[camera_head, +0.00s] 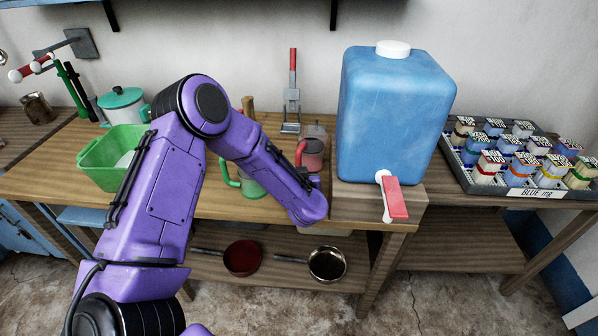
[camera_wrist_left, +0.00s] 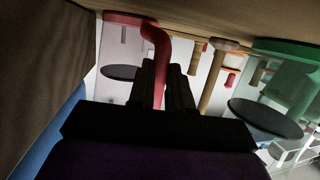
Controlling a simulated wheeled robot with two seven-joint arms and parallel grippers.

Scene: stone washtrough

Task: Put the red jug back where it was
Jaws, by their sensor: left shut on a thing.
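The red jug (camera_head: 312,154) stands upright on or just above the wooden worktop, left of the blue water tank; I cannot tell if its base touches. In the left wrist view the jug's clear body (camera_wrist_left: 118,50) is beside my left gripper (camera_wrist_left: 168,72). The gripper is shut on the jug's red handle, which runs between the dark fingers. In the head view my purple wrist hides the fingers. My right gripper is in neither view.
A green jug (camera_head: 250,182) is close to my forearm, left of the red jug. The blue tank (camera_head: 395,110) with a red tap (camera_head: 395,198) stands close on the right. A green tub (camera_head: 105,165), a lidded pot (camera_head: 122,104) and a jar tray (camera_head: 520,192) are farther off.

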